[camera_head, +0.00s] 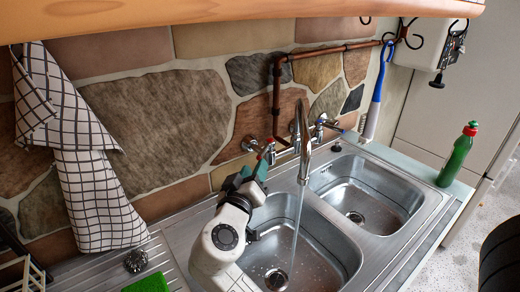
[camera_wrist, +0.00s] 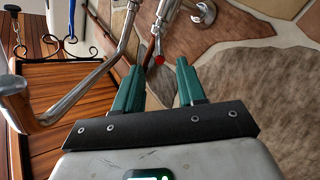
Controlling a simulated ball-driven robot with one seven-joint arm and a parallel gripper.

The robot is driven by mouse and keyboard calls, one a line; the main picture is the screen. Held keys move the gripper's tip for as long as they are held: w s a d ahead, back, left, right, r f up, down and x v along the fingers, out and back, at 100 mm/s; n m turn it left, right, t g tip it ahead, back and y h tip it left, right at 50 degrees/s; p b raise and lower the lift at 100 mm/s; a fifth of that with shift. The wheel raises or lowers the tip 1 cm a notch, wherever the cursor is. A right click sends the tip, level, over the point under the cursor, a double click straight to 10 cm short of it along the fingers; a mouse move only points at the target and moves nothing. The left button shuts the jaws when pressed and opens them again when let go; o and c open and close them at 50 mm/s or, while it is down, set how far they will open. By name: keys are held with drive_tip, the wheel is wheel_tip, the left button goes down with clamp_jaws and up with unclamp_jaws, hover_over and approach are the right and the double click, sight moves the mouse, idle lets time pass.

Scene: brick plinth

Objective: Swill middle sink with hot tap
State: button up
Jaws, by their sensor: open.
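Water runs from the curved chrome spout (camera_head: 306,125) into the near metal sink basin (camera_head: 340,240), close to its drain. A second basin (camera_head: 408,180) lies to its right, with no stream into it. The red-marked tap (camera_head: 268,143) is at the wall, left of the spout. My gripper (camera_head: 257,168) is open at this tap, its green fingers partly hidden by my wrist. In the wrist view, the red tip (camera_wrist: 159,60) shows in the gap between the two fingers of my gripper (camera_wrist: 159,75). I cannot tell whether either finger touches it. The spout (camera_wrist: 85,85) also shows there.
A copper pipe (camera_head: 277,95) runs up the stone wall behind the taps. A checked cloth (camera_head: 95,190) hangs at left. A green sponge (camera_head: 148,284) lies on the drainboard. A blue-handled brush (camera_head: 379,85) hangs at right. A green bottle (camera_head: 457,158) stands right of the basins.

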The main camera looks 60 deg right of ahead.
drive_tip(key=p, duration=0.1)
approach(267, 143)
drive_tip(key=x, duration=0.5)
drive_tip(key=shift+d, duration=0.1)
clamp_jaws()
idle(0.5)
